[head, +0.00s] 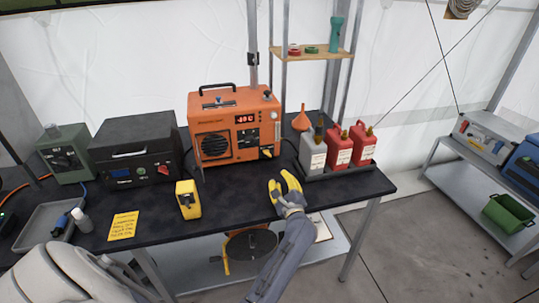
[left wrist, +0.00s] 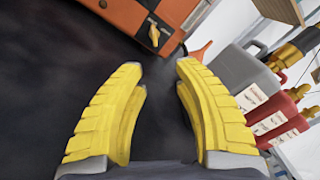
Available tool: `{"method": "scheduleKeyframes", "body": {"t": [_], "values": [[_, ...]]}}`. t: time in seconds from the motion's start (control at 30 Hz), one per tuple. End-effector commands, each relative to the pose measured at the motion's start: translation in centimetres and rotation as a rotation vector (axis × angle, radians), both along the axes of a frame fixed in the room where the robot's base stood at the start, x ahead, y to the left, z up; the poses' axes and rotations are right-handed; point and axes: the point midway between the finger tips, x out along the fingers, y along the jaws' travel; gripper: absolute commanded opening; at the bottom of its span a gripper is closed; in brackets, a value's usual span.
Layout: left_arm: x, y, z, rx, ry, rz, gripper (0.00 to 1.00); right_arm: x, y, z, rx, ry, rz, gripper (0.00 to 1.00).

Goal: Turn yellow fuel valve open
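The orange heater unit (head: 228,125) stands on the dark table, with a lit red display. Its small yellow fuel valve (head: 267,153) is at the lower right of its front face. In the left wrist view the yellow valve lever (left wrist: 153,34) shows near the top, beyond the fingertips; I cannot tell whether it is open or closed. My left gripper (head: 285,184), with yellow fingers, is over the table's front part, in front and to the right of the valve. In the left wrist view its fingers (left wrist: 160,75) are apart with nothing between them. My right gripper is out of view.
A grey can (head: 312,157) and red cans (head: 339,148) stand in a tray right of the heater, near an orange funnel (head: 301,119). A black case (head: 137,150) stands left. A yellow handheld device (head: 188,200) and yellow note (head: 123,226) are in front.

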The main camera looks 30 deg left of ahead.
Motion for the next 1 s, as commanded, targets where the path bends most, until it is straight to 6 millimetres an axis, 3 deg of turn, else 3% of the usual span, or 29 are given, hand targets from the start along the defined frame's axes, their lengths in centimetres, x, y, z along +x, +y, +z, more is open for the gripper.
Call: {"method": "scheduleKeyframes", "body": {"t": [0.27,1.0], "values": [[0.8,2.1,-0.2,-0.036,-0.014,0.029,0.31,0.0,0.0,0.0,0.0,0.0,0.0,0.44],[9.5,11.2,-0.2,-0.034,-0.012,0.028,0.31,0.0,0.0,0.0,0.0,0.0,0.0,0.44]]}}
